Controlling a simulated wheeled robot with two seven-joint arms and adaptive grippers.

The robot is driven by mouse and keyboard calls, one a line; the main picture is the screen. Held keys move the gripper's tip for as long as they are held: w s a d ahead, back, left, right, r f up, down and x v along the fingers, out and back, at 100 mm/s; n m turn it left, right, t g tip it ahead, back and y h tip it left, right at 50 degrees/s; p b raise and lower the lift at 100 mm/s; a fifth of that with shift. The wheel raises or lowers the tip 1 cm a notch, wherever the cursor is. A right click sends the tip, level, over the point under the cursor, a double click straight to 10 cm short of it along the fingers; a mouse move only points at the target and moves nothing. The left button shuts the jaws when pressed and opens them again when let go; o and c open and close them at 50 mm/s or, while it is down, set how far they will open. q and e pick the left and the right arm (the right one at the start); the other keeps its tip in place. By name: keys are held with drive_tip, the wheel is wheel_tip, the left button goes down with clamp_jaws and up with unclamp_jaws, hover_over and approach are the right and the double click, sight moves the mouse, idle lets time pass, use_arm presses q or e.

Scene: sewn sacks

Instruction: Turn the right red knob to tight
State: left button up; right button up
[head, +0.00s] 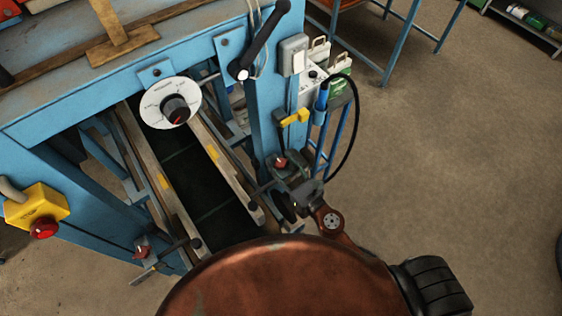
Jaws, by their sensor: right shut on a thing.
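The right red knob (281,162) sits at the lower end of the blue machine's right leg, beside the right rail. My right gripper (286,176) is at this knob, shut on it, with its dark fingers hiding much of the knob's lower side. The knob's exact angle cannot be read. A similar left red knob (142,251) sits on the machine's left side, with no gripper near it. My left gripper is not in view.
The blue machine frame (120,90) carries a white dial (158,92), a black lever (262,42) and a yellow emergency-stop box (42,203). A dark belt (185,165) runs between wooden rails. A black cable hangs close right of the leg. Open floor (450,150) lies to the right.

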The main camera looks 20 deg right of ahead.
drive_tip(key=o, duration=1.2)
drive_tip(key=shift+c, duration=0.2)
drive_tip(key=v, duration=1.2)
drive_tip(key=shift+w, duration=0.1)
